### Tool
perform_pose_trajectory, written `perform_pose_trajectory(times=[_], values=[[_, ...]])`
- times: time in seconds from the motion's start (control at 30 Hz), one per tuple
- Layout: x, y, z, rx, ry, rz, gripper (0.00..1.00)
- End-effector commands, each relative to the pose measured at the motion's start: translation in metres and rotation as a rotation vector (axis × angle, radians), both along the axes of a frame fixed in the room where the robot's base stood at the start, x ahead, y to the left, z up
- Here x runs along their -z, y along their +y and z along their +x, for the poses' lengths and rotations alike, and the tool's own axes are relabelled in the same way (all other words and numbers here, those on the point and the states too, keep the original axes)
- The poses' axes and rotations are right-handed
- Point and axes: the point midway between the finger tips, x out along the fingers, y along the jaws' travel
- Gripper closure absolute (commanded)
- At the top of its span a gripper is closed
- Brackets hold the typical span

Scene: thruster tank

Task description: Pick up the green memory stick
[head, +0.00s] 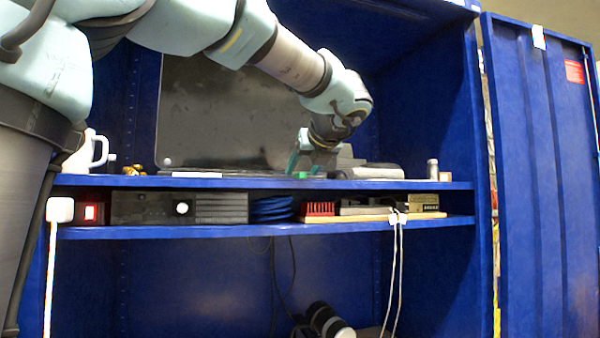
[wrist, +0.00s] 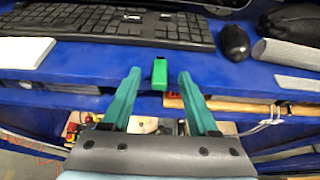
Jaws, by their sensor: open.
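The green memory stick (wrist: 159,73) lies on the blue upper shelf near its front edge, in front of the keyboard. It also shows as a small green spot in the head view (head: 301,175). My gripper (wrist: 158,74) is open, with one green finger on each side of the stick in the wrist view and gaps between. I cannot tell whether the fingertips are level with the stick or above it. In the head view my gripper (head: 302,164) reaches down to the shelf just at the stick.
A black keyboard (wrist: 105,26) and a black mouse (wrist: 234,41) lie behind the stick. A white pad (wrist: 22,52) is at left, a grey object (wrist: 285,54) at right. A monitor (head: 215,115) stands behind. The lower shelf holds a red part (head: 319,209) and a black box (head: 140,208).

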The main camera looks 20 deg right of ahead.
Motion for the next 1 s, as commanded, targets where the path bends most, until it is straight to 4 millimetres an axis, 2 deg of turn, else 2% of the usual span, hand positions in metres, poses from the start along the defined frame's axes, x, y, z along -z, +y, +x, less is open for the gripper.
perform_pose_trajectory(times=[0.3,0.8,0.83,1.0], values=[[0.0028,-0.0008,0.0052,0.001,0.000,0.000,0.41],[0.0025,-0.0008,0.0049,0.001,0.000,0.000,0.97],[0.0025,-0.0007,0.0049,0.001,0.000,0.000,1.00],[0.0025,-0.0008,0.0049,0.001,0.000,0.000,1.00]])
